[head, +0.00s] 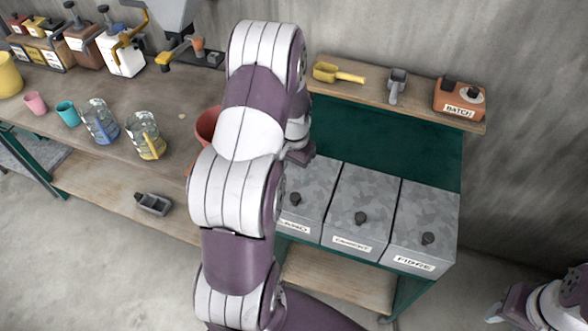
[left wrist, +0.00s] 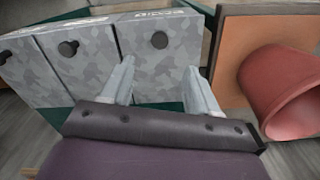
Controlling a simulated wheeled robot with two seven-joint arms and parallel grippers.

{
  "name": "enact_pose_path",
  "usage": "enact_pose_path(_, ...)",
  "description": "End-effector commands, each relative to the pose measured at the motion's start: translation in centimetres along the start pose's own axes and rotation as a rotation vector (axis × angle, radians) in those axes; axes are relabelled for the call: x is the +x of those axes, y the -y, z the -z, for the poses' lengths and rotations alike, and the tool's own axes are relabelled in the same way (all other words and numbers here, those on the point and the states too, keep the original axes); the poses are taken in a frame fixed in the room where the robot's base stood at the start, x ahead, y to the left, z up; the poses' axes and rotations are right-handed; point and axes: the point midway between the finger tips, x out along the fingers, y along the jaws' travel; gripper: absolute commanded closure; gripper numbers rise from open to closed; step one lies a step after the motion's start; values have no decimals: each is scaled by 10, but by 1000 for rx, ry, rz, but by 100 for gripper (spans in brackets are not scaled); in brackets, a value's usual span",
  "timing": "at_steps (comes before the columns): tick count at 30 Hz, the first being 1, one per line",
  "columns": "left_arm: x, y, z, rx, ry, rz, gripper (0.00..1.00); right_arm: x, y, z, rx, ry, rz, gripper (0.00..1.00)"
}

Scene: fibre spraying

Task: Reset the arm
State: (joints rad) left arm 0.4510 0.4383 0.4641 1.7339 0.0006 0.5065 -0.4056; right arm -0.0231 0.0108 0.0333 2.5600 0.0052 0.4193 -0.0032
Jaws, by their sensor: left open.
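My left arm rises through the middle of the head view and covers part of the bench. Its gripper (head: 300,154) is mostly hidden behind the arm links, near the back edge of the grey lidded bins. In the left wrist view, its two fingers (left wrist: 160,68) are apart with nothing between them, over the bin lids. A reddish pot (left wrist: 285,92) lies to the right of the fingers there; part of it shows beside my arm in the head view (head: 207,125). Part of my right arm shows at the lower right of the head view; its jaws are not visible.
Three grey bins (head: 361,211) with black knobs stand on the green-framed bench. A shelf (head: 362,91) behind them holds a yellow scoop (head: 338,73), a grey scoop (head: 397,86) and an orange BATCH box (head: 460,98). Cups and jugs (head: 146,136) stand on the left table.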

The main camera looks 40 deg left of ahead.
Motion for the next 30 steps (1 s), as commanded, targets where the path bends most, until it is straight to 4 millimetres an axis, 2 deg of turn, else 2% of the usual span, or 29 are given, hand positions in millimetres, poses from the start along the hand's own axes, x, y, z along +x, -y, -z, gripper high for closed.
enact_pose_path(14, 0, 0, 0, -23, -2, 1, 40, 0, 0, 0, 0, 0, 0, 57)
enact_pose_path(16, 5, -7, -17, -106, 29, -11, 40, 0, 0, 0, 0, 0, 0, 57)
enact_pose_path(17, 2, -13, -27, -142, 41, -15, 40, 0, 0, 0, 0, 0, 0, 57)
enact_pose_path(20, -12, -55, -55, -183, 38, -9, 40, 18, 0, -2, 0, 0, 0, 57)
enact_pose_path(21, -19, -75, -66, -175, 25, -5, 40, 25, 0, -3, 0, 0, 0, 57)
enact_pose_path(25, -35, -131, -104, -75, -39, 0, 40, 49, 0, -6, 0, 0, 0, 57)
enact_pose_path(27, -43, -152, -114, 12, -89, -2, 40, 57, 0, -7, 0, 1, 0, 57)
enact_pose_path(30, -50, -164, -109, 63, -126, -6, 40, 58, 0, -7, 0, 0, 0, 57)
